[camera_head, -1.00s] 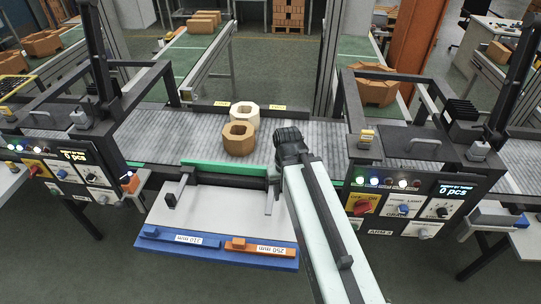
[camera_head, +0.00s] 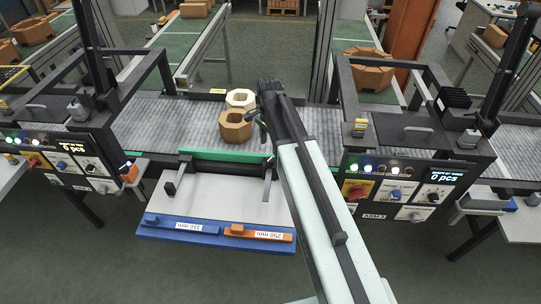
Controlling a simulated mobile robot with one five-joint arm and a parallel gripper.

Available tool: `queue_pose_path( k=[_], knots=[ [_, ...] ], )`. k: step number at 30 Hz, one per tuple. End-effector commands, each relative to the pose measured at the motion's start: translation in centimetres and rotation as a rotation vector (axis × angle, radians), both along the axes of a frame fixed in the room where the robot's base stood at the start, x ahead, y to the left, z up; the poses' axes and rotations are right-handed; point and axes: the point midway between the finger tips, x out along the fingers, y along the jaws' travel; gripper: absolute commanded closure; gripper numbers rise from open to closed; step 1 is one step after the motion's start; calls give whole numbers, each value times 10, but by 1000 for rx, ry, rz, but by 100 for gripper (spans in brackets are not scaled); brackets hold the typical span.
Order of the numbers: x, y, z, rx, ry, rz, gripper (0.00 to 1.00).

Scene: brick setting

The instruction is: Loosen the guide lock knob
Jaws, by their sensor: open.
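The green-edged guide rail (camera_head: 225,155) runs along the near side of the grey roller conveyor. Two brackets reach from it over the white plate. The left bracket carries a small black knob (camera_head: 169,188); I cannot tell for sure that this is the guide lock knob. The right bracket (camera_head: 266,186) is close beside my arm, which may hide part of it. My gripper (camera_head: 266,91) is open over the conveyor, beyond the guide rail and right of the two hollow blocks. Its fingers are dark and small, and I see nothing held.
A tan hollow block (camera_head: 234,138) and a cream one (camera_head: 241,94) sit on the conveyor (camera_head: 165,125). Blue (camera_head: 180,226) and orange (camera_head: 259,234) gauge bars lie along the plate's front edge. Control panels (camera_head: 398,196) and dark frames flank both sides.

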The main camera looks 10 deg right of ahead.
Motion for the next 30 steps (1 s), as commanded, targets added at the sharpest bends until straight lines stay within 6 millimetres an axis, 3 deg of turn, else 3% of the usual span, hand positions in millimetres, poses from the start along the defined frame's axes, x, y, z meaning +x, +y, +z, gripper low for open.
queue_pose_path(
  k=[5,18,27,28,30],
  knots=[
    [-1,0,-10,0,0,2,45],
    [-1,1,-78,0,0,5,45],
    [-2,1,-79,0,0,6,45],
    [-2,1,-78,0,0,6,48],
    [-2,1,-78,0,0,6,67]
  ],
)
